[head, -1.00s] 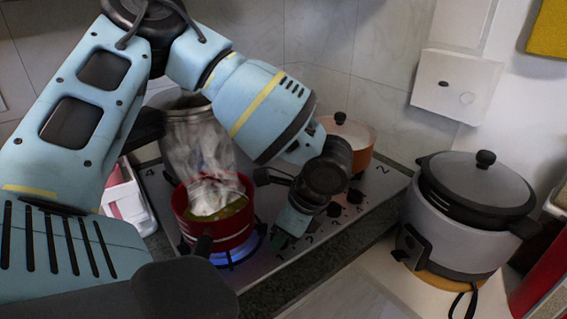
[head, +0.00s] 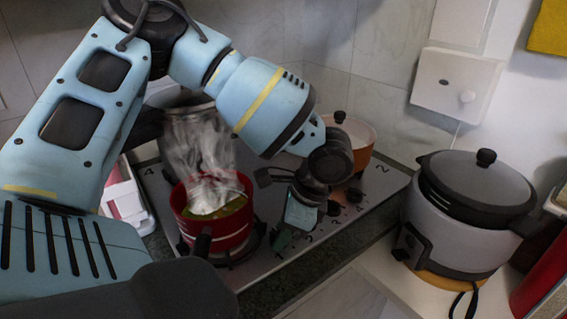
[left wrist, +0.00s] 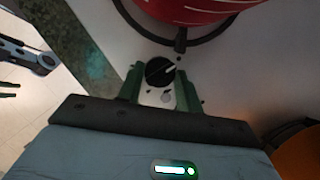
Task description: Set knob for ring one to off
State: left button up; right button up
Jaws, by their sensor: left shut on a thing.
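My left gripper (head: 284,238) reaches down to the front edge of the stove. It is shut on a black stove knob (left wrist: 160,71), which sits between the green fingers in the left wrist view. The knob's white pointer line is turned to one side, toward the right of that view. In the head view this knob is hidden by the gripper. The red pot (head: 228,232) stands on the front left ring beside the gripper, with steam rising from it. No flame shows under it. My right gripper is not in view.
Other knobs (head: 333,208) line the stove panel right of the gripper. An orange pot (head: 362,158) stands on the back right of the stove (head: 262,283). A large pot (head: 180,125) is behind the red one. A rice cooker (head: 455,232) stands on the right counter.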

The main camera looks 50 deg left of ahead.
pick_arm(q)
jog(key=o, duration=1)
jog(key=v, duration=0.7)
jog(key=shift+w+r, duration=0.15)
jog(key=shift+r, duration=0.2)
jog(key=shift+d, duration=0.1)
